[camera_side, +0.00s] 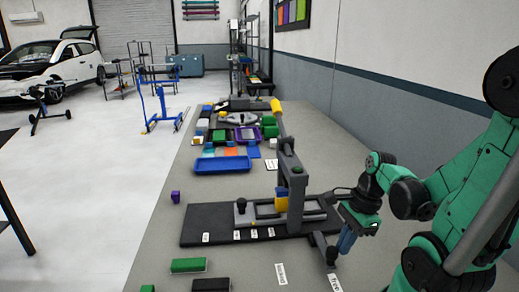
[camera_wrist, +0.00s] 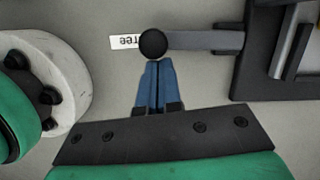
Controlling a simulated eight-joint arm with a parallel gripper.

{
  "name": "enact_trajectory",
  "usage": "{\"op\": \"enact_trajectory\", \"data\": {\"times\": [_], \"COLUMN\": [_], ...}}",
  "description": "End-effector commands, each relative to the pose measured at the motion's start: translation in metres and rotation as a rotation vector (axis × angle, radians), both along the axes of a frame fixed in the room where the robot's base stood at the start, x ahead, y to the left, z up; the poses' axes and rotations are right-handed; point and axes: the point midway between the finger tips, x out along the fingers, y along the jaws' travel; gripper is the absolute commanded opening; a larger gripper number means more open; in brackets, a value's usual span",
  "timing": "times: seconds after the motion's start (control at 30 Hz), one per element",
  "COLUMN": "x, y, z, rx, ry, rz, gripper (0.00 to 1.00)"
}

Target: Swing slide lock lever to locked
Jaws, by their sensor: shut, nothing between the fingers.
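The slide lock lever (camera_wrist: 205,40) is a grey bar with a black ball knob (camera_wrist: 153,43) at its end. In the side view the lever (camera_side: 321,243) sticks out from the right end of the black fixture base (camera_side: 210,222). In the wrist view the knob overlaps a white label reading "free" (camera_wrist: 122,42), seen upside down. My gripper (camera_wrist: 155,64) is shut and empty, its blue fingertips right at the knob's near side in the wrist view. Whether they touch it I cannot tell. In the side view my gripper (camera_side: 343,250) is just right of the knob.
Two white labels, one on the left (camera_side: 281,274) and one on the right (camera_side: 335,283), lie on the grey bench before the lever. A grey upright post (camera_side: 291,185) stands on the fixture. Green (camera_side: 188,265) and black (camera_side: 211,284) blocks lie front left. A blue tray (camera_side: 222,166) is farther back.

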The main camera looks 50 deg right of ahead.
Motion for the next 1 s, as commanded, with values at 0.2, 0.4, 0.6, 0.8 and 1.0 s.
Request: {"op": "enact_trajectory", "data": {"times": [0.2,0.4,0.6,0.8,1.0], "x": [0.002,0.007,0.016,0.027,0.038], "y": [0.004,0.012,0.023,0.031,0.036], "z": [0.000,0.000,0.000,0.000,0.000], "rx": [0.003,0.002,0.003,0.002,0.002], "ry": [0.000,0.001,0.000,-0.001,0.000], "rz": [-0.048,-0.155,-0.311,-0.306,-0.307], "gripper": [0.00,0.00,0.00,0.00,0.00]}}
